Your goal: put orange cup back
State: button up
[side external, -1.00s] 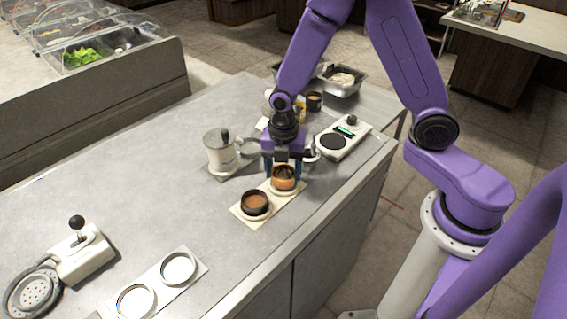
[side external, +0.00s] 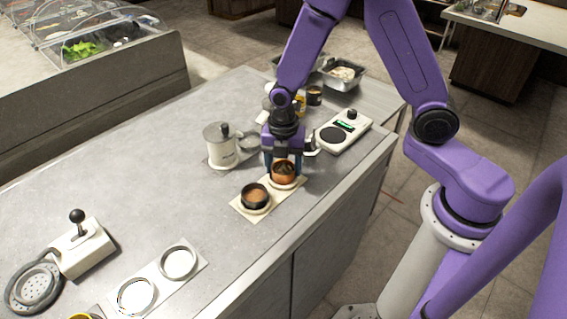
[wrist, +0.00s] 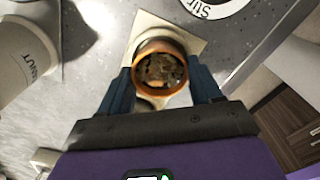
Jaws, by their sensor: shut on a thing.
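The orange cup (side external: 284,171) holds brown, chunky contents. It is at the right-hand ring (side external: 290,183) of a small cream board. My gripper (side external: 284,163) is shut on it from above, with a blue finger on each side. In the wrist view the orange cup (wrist: 160,72) sits between the fingertips of my gripper (wrist: 160,82). Whether its base rests in the ring or hangs just above it, I cannot tell. A dark cup (side external: 255,195) with brown contents stands at the other end of the board (side external: 240,208).
A white canister (side external: 220,147) stands left of my gripper, and a white scale-like device (side external: 342,134) is to the right. A board with two empty rings (side external: 205,262) and a lever device (side external: 82,248) are at the front left. The middle-left counter is clear.

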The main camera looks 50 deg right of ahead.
jog(key=shift+f, duration=0.35)
jog(key=o, duration=1.3)
jog(key=shift+r, duration=4.05)
jog(key=shift+s, duration=0.1)
jog(key=s+d+r+m, duration=0.1)
jog(key=s+r+m, duration=0.1)
jog(key=s+m, duration=0.2)
jog(key=s+d+r+m, duration=0.1)
jog(key=s+r+m, duration=0.2)
jog(key=s, duration=0.8)
jog(key=s+d+r+m, duration=0.1)
jog(key=s+r+m, duration=0.2)
jog(key=s+m, duration=0.2)
jog(key=shift+s+d, duration=0.2)
jog(key=shift+s, duration=0.4)
jog(key=shift+s+d, duration=0.15)
jog(key=shift+s, duration=0.45)
